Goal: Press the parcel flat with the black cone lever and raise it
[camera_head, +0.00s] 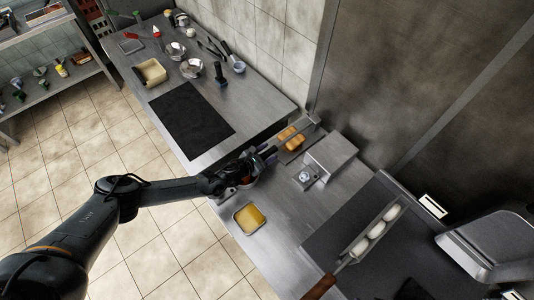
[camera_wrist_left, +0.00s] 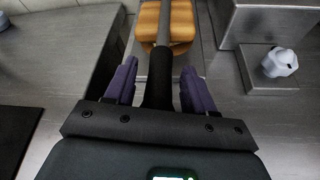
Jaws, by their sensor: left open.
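The golden-brown parcel (camera_head: 291,138) sits on a grey metal press at the back of the counter. It also shows at the top of the left wrist view (camera_wrist_left: 183,25), with a grey lever bar running over it. The lever's black cone handle (camera_wrist_left: 159,82) points back toward my left gripper (camera_head: 265,156). In the left wrist view the gripper's purple fingers (camera_wrist_left: 157,84) are open, one on each side of the cone. I cannot tell whether either finger touches it. The gripper hides most of the cone in the head view. My right gripper is not in view.
A grey metal box (camera_head: 331,150) and a small block with a pale knob (camera_head: 307,176) stand right of the press. A yellow-filled tray (camera_head: 249,218) lies in front. A long-handled holder with white rolls (camera_head: 376,231) is at the right. A black mat (camera_head: 191,120) lies left.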

